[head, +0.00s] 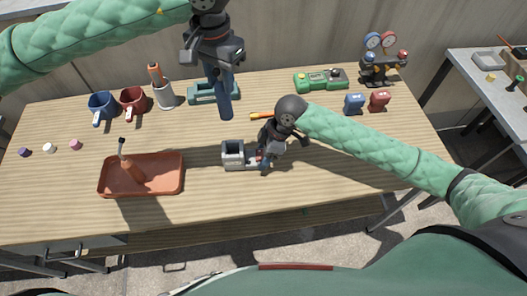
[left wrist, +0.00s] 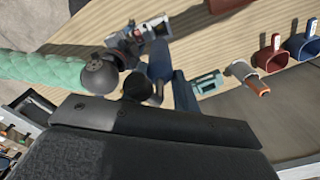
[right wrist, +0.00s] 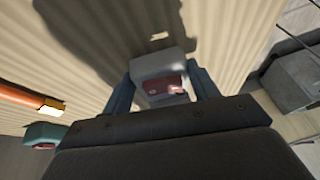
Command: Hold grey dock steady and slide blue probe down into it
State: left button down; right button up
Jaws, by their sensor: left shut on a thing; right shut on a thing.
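The grey dock (head: 233,155) rests on the wooden table near its middle, with an open upright socket at its left end. My right gripper (head: 266,158) is shut on the dock's right end; the right wrist view shows the grey block with a red part (right wrist: 165,85) between its fingers. My left gripper (head: 222,78) is shut on the blue probe (head: 225,107), which hangs nearly upright, apart from the dock and above it. The left wrist view shows the probe (left wrist: 158,62) and the dock (left wrist: 140,38); the probe's grasped part is partly hidden.
An orange-brown tray (head: 180,182) stands left of the dock. Behind are mugs (head: 133,102), a grey cup with an orange-handled tool (head: 165,95), a teal holder (head: 202,97) and a green device (head: 320,80). Red and blue blocks (head: 379,101) sit right. The front table strip is clear.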

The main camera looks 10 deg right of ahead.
jog(key=shift+f, duration=0.3)
dwell(0.5)
jog(key=o, duration=1.2)
jog(key=shift+o, duration=0.2)
